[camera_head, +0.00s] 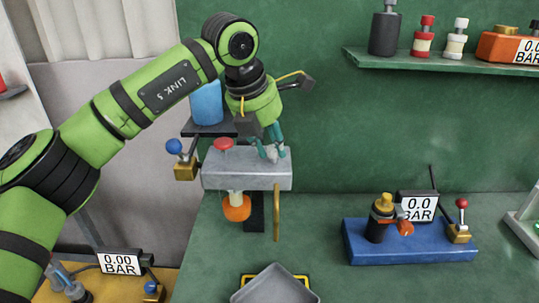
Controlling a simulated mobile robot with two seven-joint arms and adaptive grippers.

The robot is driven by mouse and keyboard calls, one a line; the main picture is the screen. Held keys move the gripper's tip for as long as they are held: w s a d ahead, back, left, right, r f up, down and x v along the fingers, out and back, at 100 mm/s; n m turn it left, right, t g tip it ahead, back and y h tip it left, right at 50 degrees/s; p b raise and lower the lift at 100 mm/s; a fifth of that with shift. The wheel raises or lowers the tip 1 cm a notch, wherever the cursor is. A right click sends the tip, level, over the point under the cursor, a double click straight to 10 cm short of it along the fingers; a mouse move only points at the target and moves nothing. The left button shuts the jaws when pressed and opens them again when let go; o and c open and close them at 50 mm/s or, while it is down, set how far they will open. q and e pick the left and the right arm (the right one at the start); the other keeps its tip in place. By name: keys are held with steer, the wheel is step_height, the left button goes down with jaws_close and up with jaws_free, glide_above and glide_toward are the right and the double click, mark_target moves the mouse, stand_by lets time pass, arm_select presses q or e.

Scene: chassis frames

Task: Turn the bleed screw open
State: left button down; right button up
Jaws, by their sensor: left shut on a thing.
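My left gripper (274,148) reaches down from the green arm to the right part of the top of a grey block (247,172). Its teal fingers are shut on a small grey piece (271,154) on the block, which looks like the bleed screw. The fingers partly hide it, and I cannot tell how far it is turned. A red knob (223,144) stands on the same block, left of the fingers. A yellow-brown tube (277,212) hangs from the block's right side. My right gripper is not in view.
A blue-ball lever (174,147) is left of the block, and an orange part (236,207) hangs below. A grey tray (275,286) is in front. A blue base (410,249) with fittings and a gauge (418,206) stands right. A shelf (440,62) is above.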

arm_select(q)
steer(key=n+b, duration=0.1)
steer(key=n+y+b, duration=0.1)
steer(key=shift+s+d+f+n, duration=0.15)
steer(key=shift+f+n, duration=0.25)
steer(key=n+y+b, duration=0.1)
steer(key=n, duration=0.1)
steer(key=shift+s+d+n+t, duration=0.1)
steer(key=shift+d+n+t, duration=0.05)
steer(key=shift+n+t, duration=0.25)
steer(key=shift+d+r+n+y+b, duration=0.15)
steer(key=shift+n+y+b, duration=0.3)
steer(key=shift+n, duration=0.75)
steer(key=shift+n+y, duration=0.45)
steer(key=shift+n, duration=0.75)
steer(key=shift+r, duration=0.1)
steer(key=c, duration=1)
jaws_free()
steer(key=shift+r, duration=0.1)
